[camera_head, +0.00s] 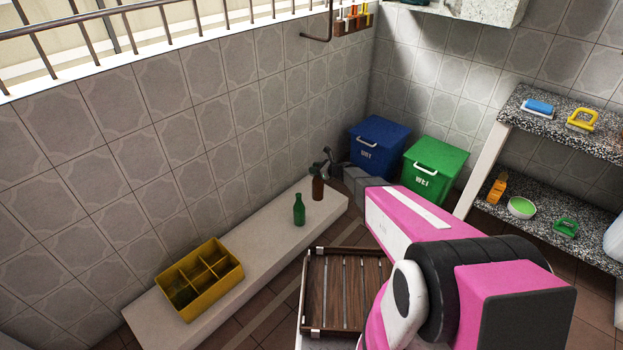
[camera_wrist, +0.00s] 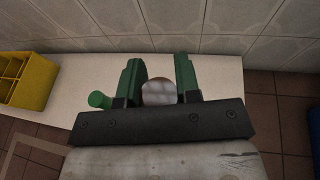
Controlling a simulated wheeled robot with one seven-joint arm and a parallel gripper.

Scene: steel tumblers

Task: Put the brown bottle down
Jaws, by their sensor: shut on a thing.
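The brown bottle (camera_head: 318,188) is upright at the far end of the pale ledge (camera_head: 255,247). Its base is at or just above the ledge top; I cannot tell if it touches. My gripper (camera_head: 323,168) is shut on it near its top. In the wrist view my gripper (camera_wrist: 158,78) has its two green fingers on either side of the bottle's round top (camera_wrist: 158,93). The bottle's lower part is hidden there.
A green bottle (camera_head: 299,210) stands on the ledge close to the brown one, and shows left of my fingers in the wrist view (camera_wrist: 98,100). A yellow divided crate (camera_head: 226,282) sits farther along. The tiled wall (camera_head: 190,130) runs behind. Blue (camera_head: 378,146) and green (camera_head: 435,168) bins stand beyond.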

